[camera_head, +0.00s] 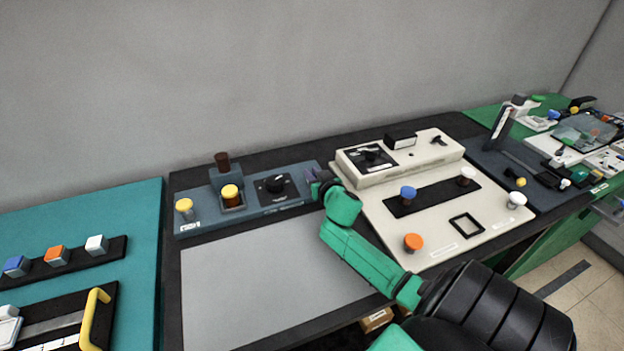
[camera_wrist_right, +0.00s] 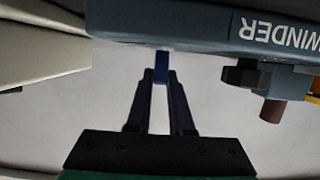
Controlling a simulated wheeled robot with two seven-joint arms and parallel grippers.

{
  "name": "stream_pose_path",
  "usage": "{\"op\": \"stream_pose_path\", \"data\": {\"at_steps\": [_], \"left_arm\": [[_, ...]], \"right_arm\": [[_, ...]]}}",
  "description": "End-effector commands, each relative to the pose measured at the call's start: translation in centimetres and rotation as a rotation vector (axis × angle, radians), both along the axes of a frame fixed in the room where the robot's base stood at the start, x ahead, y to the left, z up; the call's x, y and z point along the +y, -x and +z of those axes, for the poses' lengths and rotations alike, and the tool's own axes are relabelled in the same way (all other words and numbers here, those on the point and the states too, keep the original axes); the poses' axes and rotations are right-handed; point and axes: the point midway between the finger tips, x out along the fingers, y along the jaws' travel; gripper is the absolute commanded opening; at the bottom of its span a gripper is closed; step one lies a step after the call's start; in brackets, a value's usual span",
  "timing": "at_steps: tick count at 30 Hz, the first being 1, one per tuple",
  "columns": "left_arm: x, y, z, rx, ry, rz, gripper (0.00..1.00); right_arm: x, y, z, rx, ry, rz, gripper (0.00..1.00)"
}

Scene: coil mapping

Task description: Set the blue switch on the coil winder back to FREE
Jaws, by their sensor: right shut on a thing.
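The coil winder (camera_head: 252,202) is the long blue-grey box at the back of the middle bench. In the right wrist view the winder (camera_wrist_right: 190,18) shows an upside-down WINDER label. The blue switch (camera_wrist_right: 162,66) sticks out from the winder's edge there. My right gripper (camera_wrist_right: 162,80) is shut on the blue switch, with its two fingertips at its sides. In the head view my right gripper (camera_head: 318,186) is at the winder's right end and hides the switch. My left gripper is out of view.
A cream-coloured box (camera_head: 410,160) with a dial stands close right of my right gripper, on a cream panel with orange, blue and white knobs. A bare grey plate (camera_head: 265,285) lies in front of the winder. A teal board (camera_head: 120,215) is at left.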

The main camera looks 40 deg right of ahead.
Motion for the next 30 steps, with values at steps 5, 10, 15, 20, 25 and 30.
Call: {"op": "stream_pose_path", "data": {"at_steps": [5, 10, 15, 20, 25, 30], "left_arm": [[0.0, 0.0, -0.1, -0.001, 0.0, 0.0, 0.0], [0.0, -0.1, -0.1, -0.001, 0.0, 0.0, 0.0], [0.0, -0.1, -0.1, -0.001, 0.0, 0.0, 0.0], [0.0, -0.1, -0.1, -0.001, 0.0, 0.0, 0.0], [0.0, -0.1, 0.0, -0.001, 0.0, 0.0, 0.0], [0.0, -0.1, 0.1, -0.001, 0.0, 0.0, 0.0]], "right_arm": [[0.1, 0.1, -0.1, -0.002, 0.001, 0.0, 0.0], [0.1, 0.1, -0.1, -0.001, 0.0, 0.001, 0.0], [0.1, 0.0, -0.1, -0.001, 0.0, 0.001, 0.5], [0.1, 0.0, -0.1, -0.002, 0.0, 0.001, 0.5], [0.2, 0.4, 0.0, -0.001, 0.0, 0.002, 0.5], [1.1, 2.8, 0.8, 0.0, -0.001, 0.002, 0.5]]}}
